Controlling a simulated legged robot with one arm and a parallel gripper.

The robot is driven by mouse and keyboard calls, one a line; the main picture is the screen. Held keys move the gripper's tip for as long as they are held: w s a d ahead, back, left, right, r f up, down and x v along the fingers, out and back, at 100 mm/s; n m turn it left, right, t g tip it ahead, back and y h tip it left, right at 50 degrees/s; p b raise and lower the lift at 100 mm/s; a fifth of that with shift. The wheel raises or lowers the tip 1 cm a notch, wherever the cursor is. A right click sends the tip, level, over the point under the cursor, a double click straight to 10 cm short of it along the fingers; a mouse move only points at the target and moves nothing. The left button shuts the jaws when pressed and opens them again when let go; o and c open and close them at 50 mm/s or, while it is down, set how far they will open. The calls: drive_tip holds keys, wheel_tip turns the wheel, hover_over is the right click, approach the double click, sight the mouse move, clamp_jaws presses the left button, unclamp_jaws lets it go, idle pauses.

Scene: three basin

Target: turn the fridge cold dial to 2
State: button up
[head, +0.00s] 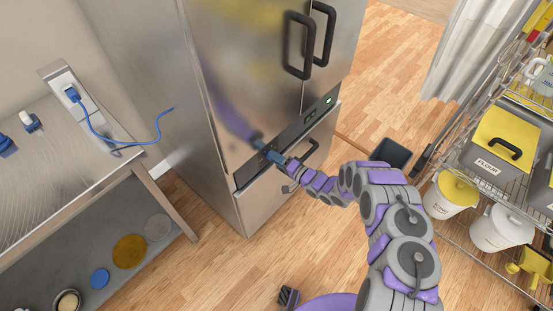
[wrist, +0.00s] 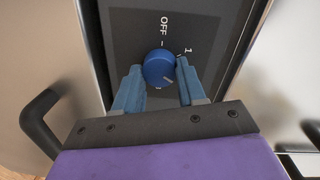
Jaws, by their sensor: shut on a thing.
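The blue cold dial (wrist: 157,66) sits on a dark panel (wrist: 130,30) in the wrist view. The labels OFF and 1 show above it and to its upper right. A white pointer line on the dial points to the lower right; another mark below the dial is mostly covered, and no 2 is readable. My gripper (wrist: 159,73) has one blue finger on each side of the dial and is shut on it. In the head view my gripper (head: 265,148) is at the left end of the fridge's dark control strip (head: 297,130), where the dial cannot be made out.
The steel fridge (head: 235,70) has dark handles (head: 300,45) above the strip and a lower drawer. A bench (head: 60,165) with a blue cable stands left. A wire rack with bins (head: 495,155) and a dark bin (head: 391,155) stand right. The wooden floor between is mostly clear.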

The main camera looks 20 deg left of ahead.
drive_tip(key=shift+w+d+f, duration=0.1)
drive_tip(key=shift+w+d, duration=0.05)
drive_tip(key=o, duration=0.8)
drive_tip(key=shift+w+f, duration=0.1)
drive_tip(key=shift+o, duration=1.2)
drive_tip(key=p+v, duration=0.3)
drive_tip(key=v, duration=1.4)
drive_tip(key=shift+s, duration=0.25)
